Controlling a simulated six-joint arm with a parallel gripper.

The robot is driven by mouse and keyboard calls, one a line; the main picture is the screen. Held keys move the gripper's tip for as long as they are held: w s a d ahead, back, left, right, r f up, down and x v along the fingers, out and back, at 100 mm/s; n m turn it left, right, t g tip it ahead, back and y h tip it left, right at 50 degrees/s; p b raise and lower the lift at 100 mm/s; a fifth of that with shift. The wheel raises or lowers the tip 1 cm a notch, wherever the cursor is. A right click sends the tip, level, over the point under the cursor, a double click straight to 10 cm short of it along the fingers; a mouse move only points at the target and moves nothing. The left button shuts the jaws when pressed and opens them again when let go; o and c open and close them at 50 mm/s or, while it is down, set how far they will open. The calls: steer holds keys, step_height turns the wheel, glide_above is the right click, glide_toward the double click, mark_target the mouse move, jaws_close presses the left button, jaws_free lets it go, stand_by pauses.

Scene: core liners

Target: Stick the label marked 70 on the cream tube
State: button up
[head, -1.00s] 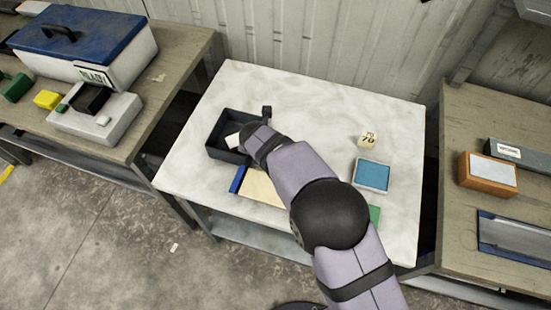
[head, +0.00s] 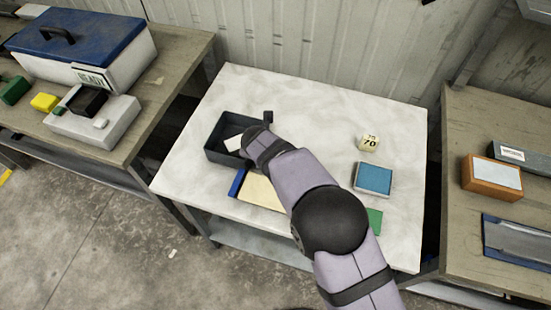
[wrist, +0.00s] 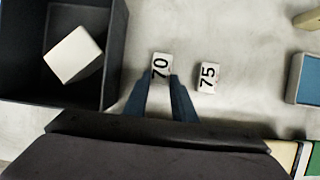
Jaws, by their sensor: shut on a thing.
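In the wrist view my gripper (wrist: 160,84) points at the pale table, with its two blue-grey fingers around a small white label marked 70 (wrist: 161,64). It is shut on that label. A second white label marked 75 (wrist: 208,76) lies just to the right, apart from the fingers. In the head view my arm hides both labels and the fingertips. A small cream piece bearing 75 and 70 (head: 369,143) stands at the right of the table. I cannot clearly make out a cream tube.
A dark open box (head: 222,125) with a white block (wrist: 73,55) inside stands left of my gripper. A blue-topped block (head: 374,178) is on the right, with a green piece (head: 375,218) nearer. The table's back right is mostly clear.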

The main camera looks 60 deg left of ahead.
steer(key=shift+r, duration=0.1)
steer(key=shift+r+p, duration=2.7)
steer(key=shift+r, duration=0.25)
steer(key=shift+w, duration=0.1)
